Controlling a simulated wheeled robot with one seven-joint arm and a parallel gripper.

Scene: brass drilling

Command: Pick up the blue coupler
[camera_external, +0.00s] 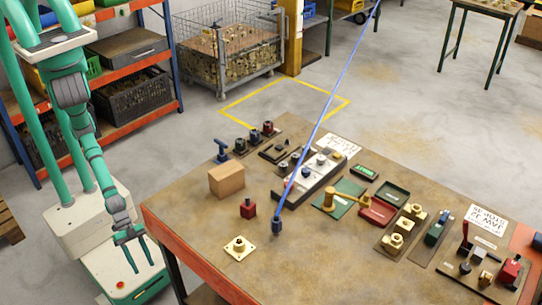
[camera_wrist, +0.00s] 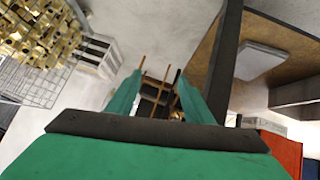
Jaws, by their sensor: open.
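A dark blue coupler (camera_external: 277,226) stands on the brown workbench at the lower end of a thin blue hose (camera_external: 328,108), which slants up out of the picture. My gripper (camera_external: 138,260) hangs low at the left, beside the bench's left edge and well away from the coupler. Its two green fingers are apart with nothing between them; they also show in the wrist view (camera_wrist: 157,88). I cannot make out the coupler in the wrist view.
Near the coupler are a red block (camera_external: 248,208), a cardboard box (camera_external: 227,179) and a cream flanged part (camera_external: 239,248). Fixtures and trays fill the bench (camera_external: 330,265) farther right. Its front middle is bare. A shelf rack (camera_external: 125,60) stands behind my arm.

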